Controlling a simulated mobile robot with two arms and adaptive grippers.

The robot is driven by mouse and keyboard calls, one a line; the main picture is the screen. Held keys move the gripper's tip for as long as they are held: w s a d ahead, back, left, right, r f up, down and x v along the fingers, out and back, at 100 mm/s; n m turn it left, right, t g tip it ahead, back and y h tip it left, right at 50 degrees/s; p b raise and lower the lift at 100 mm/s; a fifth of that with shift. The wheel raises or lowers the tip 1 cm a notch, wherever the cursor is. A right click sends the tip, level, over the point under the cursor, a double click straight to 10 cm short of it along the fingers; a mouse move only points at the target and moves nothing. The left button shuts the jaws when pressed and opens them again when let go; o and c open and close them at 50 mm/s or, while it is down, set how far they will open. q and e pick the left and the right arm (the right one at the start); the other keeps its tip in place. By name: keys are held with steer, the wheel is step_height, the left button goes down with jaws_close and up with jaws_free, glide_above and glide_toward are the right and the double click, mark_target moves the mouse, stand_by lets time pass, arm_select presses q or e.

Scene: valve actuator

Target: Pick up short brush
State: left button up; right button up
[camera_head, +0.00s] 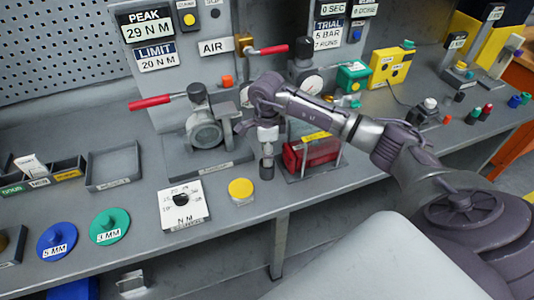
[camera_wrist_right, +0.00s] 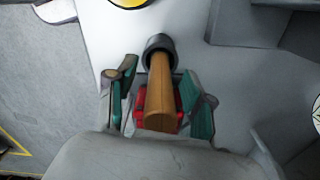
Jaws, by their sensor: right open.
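In the right wrist view, a short brush with a wooden handle (camera_wrist_right: 160,100) and a dark round end (camera_wrist_right: 160,48) lies between the two fingers of my right gripper (camera_wrist_right: 158,76). The fingers, with teal pads, stand apart on either side of the handle, so the gripper is open. In the head view the right gripper (camera_head: 267,143) points down over the bench, left of a red clear-fronted box. A dark cylinder (camera_head: 267,169) shows just below it, matching the brush's dark end; the handle cannot be made out there. My left gripper is not in view.
A yellow button (camera_head: 241,190) and a white N M dial plate (camera_head: 182,206) are left of the gripper. The red box (camera_head: 312,153) is close on its right. A red-handled valve (camera_head: 204,125) stands behind left. The bench's front edge is near.

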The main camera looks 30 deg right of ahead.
steer(key=shift+f, duration=0.5)
jaws_close()
